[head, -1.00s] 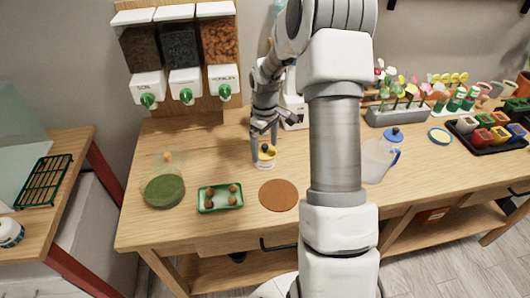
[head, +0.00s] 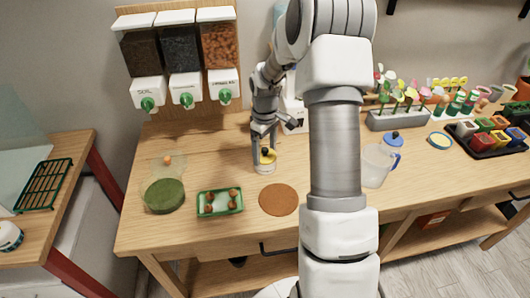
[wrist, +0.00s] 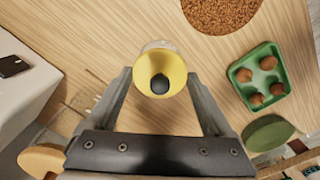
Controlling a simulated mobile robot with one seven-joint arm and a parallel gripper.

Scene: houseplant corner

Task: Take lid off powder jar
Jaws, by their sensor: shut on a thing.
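The powder jar (head: 264,168) is a small pale jar standing on the wooden bench, with a yellow lid (head: 267,158) that has a dark knob. In the wrist view the yellow lid (wrist: 150,85) and knob are seen from above, with a little of the pale jar (wrist: 158,44) beyond. My gripper (head: 264,151) reaches down over the jar, shut on the yellow lid. Its two fingers also show on opposite sides of the lid in the wrist view (wrist: 160,78). The lid appears seated on the jar; the jar's inside is hidden.
A green disc (head: 165,196) is farther left. A jug (head: 375,168) stands to the right. Dispensers (head: 185,60) hang behind.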

